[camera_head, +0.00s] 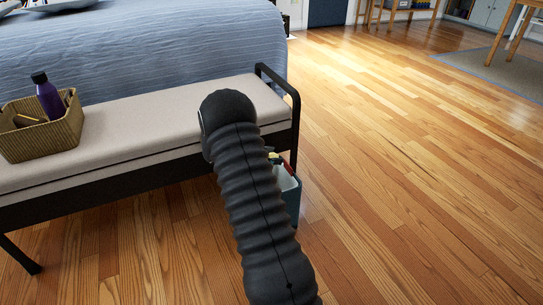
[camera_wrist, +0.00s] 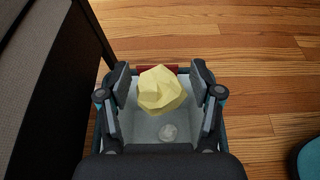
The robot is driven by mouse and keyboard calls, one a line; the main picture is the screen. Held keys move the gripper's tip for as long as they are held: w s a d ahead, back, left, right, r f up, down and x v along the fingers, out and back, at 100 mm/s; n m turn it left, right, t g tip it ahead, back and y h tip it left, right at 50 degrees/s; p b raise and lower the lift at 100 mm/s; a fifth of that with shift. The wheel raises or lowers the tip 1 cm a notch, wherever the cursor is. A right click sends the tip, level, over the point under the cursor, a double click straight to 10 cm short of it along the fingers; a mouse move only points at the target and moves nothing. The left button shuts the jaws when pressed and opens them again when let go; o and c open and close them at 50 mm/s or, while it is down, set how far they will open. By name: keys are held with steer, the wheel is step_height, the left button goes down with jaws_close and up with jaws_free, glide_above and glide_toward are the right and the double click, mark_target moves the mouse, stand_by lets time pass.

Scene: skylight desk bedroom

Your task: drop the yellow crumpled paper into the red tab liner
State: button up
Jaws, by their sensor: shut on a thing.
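The yellow crumpled paper (camera_wrist: 162,92) is between the fingers of my gripper (camera_wrist: 161,84) in the wrist view. The gripper is shut on it and holds it over a bin with a pale grey inside, the red tab liner (camera_wrist: 143,131). A red tab (camera_wrist: 143,69) shows at the bin's far rim, behind the paper. A small pale, roundish thing (camera_wrist: 168,133) lies inside the bin. In the head view, the bin (camera_head: 291,194) stands on the floor beside the bench end, partly hidden by my arm.
A padded bench (camera_head: 150,125) with a black metal frame (camera_head: 294,105) stands close to the bin's left. A wicker basket (camera_head: 45,138) with a purple bottle (camera_head: 48,98) sits on it. A bed (camera_head: 150,45) is behind. The wooden floor (camera_head: 410,190) to the right is clear.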

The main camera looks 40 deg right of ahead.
steer(key=shift+f+b, duration=1.3)
steer(key=shift+f, duration=1.1)
steer(key=o, duration=0.8)
steer(key=shift+a+r, duration=0.1)
steer(key=shift+a, duration=0.05)
steer(key=v, duration=1.1)
steer(key=shift+w+a+r, duration=0.15)
steer(key=shift+a+r, duration=0.05)
steer(key=shift+a, duration=0.15)
